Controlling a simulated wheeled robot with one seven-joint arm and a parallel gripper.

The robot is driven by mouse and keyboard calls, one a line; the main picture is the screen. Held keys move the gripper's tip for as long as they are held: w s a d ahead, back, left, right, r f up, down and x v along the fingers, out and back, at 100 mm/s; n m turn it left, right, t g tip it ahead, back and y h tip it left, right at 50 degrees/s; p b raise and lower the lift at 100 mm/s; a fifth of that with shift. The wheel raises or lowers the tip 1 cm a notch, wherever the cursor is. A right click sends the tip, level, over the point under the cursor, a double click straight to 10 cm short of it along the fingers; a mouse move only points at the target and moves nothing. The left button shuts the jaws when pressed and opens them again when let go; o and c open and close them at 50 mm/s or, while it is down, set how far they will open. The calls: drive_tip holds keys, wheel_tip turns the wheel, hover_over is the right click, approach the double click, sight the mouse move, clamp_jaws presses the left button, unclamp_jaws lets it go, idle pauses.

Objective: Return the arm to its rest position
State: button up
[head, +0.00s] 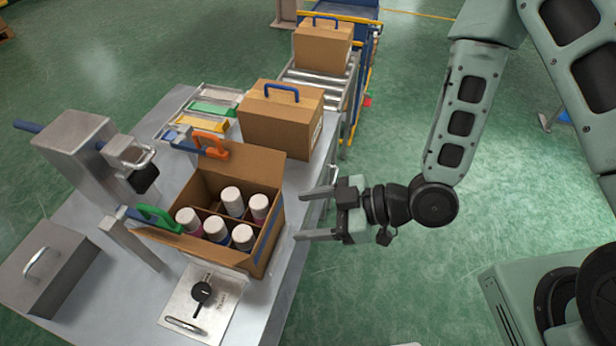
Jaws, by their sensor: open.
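My gripper (318,214) is open and empty. Its two fingers point left, and it hangs just off the right side of the grey table (75,222). In the picture it lies right of the open cardboard box (262,240), with a small gap between the fingertips and the box. My arm comes down from the upper right and bends at the elbow to the gripper. The open box holds several white-capped cans (232,198) standing upright in divided compartments.
A closed box with a blue handle (282,125) stands behind the open box, and another closed box (322,45) sits on the roller conveyor (318,85). A grey press (75,145), a lidded metal case (45,265) and a dial panel (203,300) are on the table.

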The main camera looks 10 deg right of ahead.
drive_tip(key=w+d+r+m+h+b, duration=0.2)
drive_tip(key=d+m+h+b, duration=0.15)
drive_tip(key=d+h, duration=0.5)
drive_tip(key=s+d+r+m+g+h+b, duration=0.1)
drive_tip(key=s+r+m+h, duration=0.3)
drive_tip(key=s+r, duration=0.4)
drive_tip(key=s+g+b, duration=0.1)
drive_tip(key=s, duration=0.1)
drive_tip(key=shift+s+d+r+g+b, duration=0.3)
drive_tip(key=shift+d+b, duration=0.1)
